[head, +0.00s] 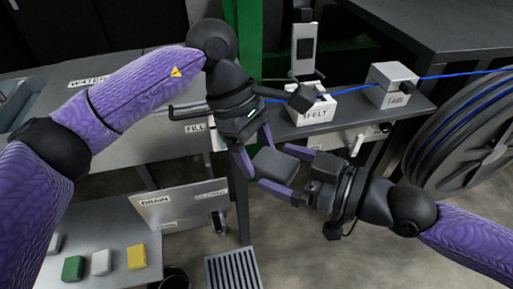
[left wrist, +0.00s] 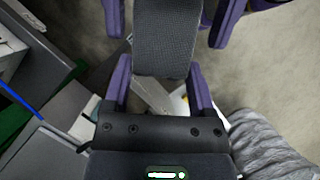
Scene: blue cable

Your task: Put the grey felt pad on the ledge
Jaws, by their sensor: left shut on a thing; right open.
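The grey felt pad (head: 274,164) is a dark grey block held in the air in front of the bench. My left gripper (head: 257,151) is shut on it from the upper left. The pad also shows large in the left wrist view (left wrist: 167,40), between the left fingers. My right gripper (head: 288,171) is open, with its fingers on either side of the pad's other end. I cannot tell whether they touch it. A narrow grey shelf (head: 349,127) behind the grippers may be the ledge; no label confirms this.
A white box marked FELT (head: 311,112) and a second box (head: 391,84) stand on the shelf, with a blue cable (head: 350,90) running through. A cable reel (head: 468,135) stands at right. Green (head: 73,268), white and yellow blocks lie lower left. A floor grate (head: 232,270) is below.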

